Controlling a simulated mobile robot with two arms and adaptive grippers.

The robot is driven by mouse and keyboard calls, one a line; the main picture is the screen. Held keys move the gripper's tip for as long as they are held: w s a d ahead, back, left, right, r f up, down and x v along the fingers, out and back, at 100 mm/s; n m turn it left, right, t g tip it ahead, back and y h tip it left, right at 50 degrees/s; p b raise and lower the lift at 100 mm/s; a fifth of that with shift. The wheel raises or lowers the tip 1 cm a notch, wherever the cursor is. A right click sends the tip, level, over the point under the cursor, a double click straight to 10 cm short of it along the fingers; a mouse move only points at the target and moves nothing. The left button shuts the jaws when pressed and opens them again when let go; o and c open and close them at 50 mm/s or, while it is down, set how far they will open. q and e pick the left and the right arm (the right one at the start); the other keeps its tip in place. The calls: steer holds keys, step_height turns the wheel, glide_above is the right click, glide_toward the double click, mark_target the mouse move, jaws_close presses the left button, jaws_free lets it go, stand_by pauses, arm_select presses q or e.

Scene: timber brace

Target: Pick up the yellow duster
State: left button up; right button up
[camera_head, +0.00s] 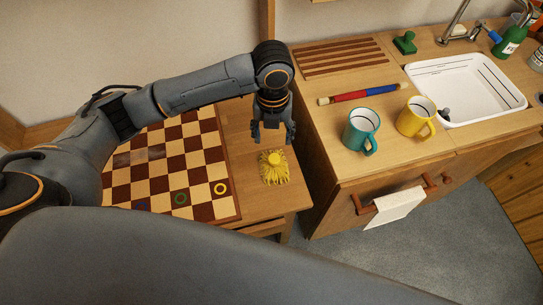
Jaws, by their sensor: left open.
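The yellow duster (273,168) lies on the small wooden table, near its right edge and just right of the checkered board. It has a shaggy yellow fringe and a small round yellow top. My left gripper (273,138) points down just above the duster, with its fingers apart and nothing seen between them. Whether the fingertips touch the duster's top cannot be told from this angle. My right gripper is not in view.
A checkered board (170,165) with coloured rings covers much of the small table. The counter to the right holds a teal mug (361,129), a yellow mug (416,117), a red and blue rod (364,93) and a white sink (468,88). A gap separates table and counter.

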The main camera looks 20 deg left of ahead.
arm_select(q)
glide_above(274, 158)
steer(key=s, duration=0.1)
step_height(274, 158, down, 7)
steer(key=shift+f, duration=0.1)
steer(key=shift+w+f, duration=0.25)
steer(key=shift+f, duration=1.35)
steer(key=shift+w+f, duration=0.2)
steer(key=shift+f, duration=1.35)
jaws_close()
steer(key=shift+r, duration=0.1)
